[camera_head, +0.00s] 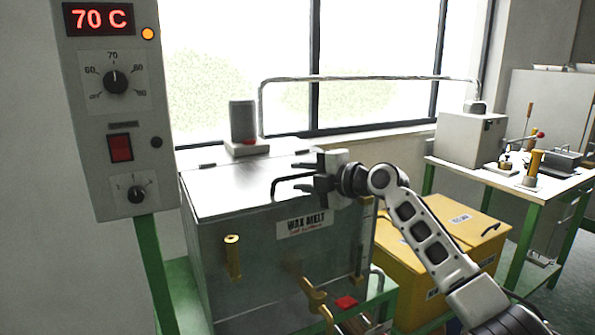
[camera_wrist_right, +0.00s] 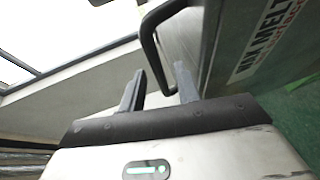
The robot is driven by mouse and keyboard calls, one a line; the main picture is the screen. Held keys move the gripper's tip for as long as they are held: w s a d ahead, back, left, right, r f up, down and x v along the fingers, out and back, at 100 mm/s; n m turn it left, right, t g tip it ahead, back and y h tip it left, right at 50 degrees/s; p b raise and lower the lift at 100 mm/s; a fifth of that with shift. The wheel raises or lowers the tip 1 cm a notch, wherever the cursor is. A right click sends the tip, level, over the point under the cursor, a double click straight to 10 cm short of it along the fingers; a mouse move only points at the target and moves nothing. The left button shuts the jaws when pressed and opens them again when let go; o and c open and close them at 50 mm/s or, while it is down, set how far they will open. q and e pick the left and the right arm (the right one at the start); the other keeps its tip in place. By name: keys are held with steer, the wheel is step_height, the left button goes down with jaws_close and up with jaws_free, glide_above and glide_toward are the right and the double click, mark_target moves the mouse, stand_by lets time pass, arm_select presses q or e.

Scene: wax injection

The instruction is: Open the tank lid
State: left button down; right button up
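The wax tank (camera_head: 270,260) is a grey metal box labelled "WAX MELT", in the middle of the head view. Its flat metal lid (camera_head: 225,188) lies shut on top. A black bar handle (camera_head: 276,187) sticks out at the lid's front edge; it also shows in the right wrist view (camera_wrist_right: 148,42). My right gripper (camera_head: 304,176) is at the handle, coming from the right. Its two fingers (camera_wrist_right: 158,88) are apart, with the handle's lower end seen between or just beyond them; contact cannot be told. My left gripper is not in view.
A control box (camera_head: 110,150) reading 70 C stands at the left. Yellow bins (camera_head: 465,225) stand right of the tank, partly behind my arm. A green-legged table (camera_head: 500,180) with a grey box and tools is at the right. A grey cylinder (camera_head: 242,120) stands behind the lid.

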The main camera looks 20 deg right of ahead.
steer(key=shift+x, duration=0.9)
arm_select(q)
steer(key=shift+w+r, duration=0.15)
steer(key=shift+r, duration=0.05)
arm_select(e)
steer(key=shift+c, duration=0.3)
